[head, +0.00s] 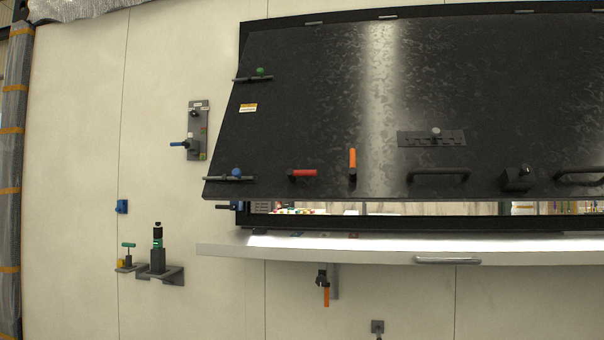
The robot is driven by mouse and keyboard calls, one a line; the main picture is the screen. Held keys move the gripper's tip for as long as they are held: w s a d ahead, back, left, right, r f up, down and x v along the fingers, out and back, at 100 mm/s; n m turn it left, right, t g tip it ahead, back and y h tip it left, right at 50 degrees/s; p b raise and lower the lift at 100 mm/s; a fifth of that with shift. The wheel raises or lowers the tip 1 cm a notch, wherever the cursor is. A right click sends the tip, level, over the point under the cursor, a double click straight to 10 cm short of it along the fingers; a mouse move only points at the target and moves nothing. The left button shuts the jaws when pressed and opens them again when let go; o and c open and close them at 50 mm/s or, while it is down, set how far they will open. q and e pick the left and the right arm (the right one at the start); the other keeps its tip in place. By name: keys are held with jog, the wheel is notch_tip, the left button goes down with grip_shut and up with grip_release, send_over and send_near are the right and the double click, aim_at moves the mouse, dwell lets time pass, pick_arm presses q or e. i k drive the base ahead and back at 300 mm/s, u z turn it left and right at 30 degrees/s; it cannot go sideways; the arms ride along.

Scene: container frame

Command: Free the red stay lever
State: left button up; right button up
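The red lever (304,173) lies about level on the lower left part of a large dark hatch panel (330,110). Its dark pivot end is at the left and the red grip points right. The hatch is tilted, with its lower edge standing out from the frame (243,216) and a gap below it. Neither of my grippers shows in the head view.
An orange lever (352,160) stands upright right of the red one. Dark handles (438,177) and a block (517,178) sit further right. A pale shelf (340,249) juts out below. Fixtures (157,262) project from the left wall.

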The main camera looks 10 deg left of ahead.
aim_at(292, 174)
jog(key=u, duration=0.1)
jog(key=i, duration=2.15)
jog(key=u, duration=0.5)
